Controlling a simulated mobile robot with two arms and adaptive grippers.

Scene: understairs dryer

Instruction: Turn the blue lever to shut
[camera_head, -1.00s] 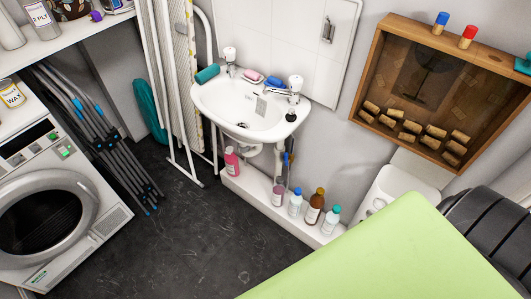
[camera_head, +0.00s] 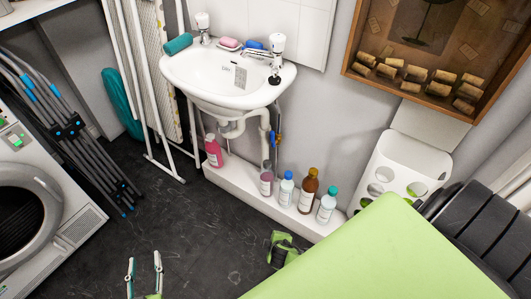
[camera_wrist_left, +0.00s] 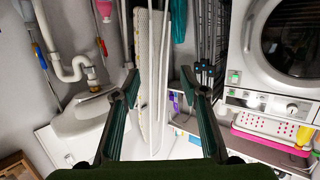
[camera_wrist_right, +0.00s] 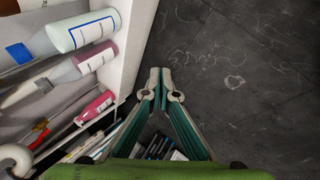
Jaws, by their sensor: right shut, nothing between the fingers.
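A small blue lever (camera_head: 272,138) sits on the thin pipe under the washbasin, right of the white drain trap. A blue part on a thin pipe also shows at the left of the left wrist view (camera_wrist_left: 40,58). Its exact angle is too small to tell. My left gripper (camera_head: 144,268) is open and empty over the floor, at the bottom of the head view, well apart from the lever. My right gripper (camera_head: 283,250) is low over the floor, in front of the bottles. In the right wrist view its fingertips (camera_wrist_right: 161,85) meet with nothing between them.
The washbasin (camera_head: 215,87) overhangs the pipes. Several bottles, including a brown one (camera_head: 308,196), stand on the white ledge (camera_head: 235,179) below. A green surface (camera_head: 385,255) fills the lower right. The washing machine (camera_head: 65,215) is at left. Dark floor (camera_head: 185,225) between is clear.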

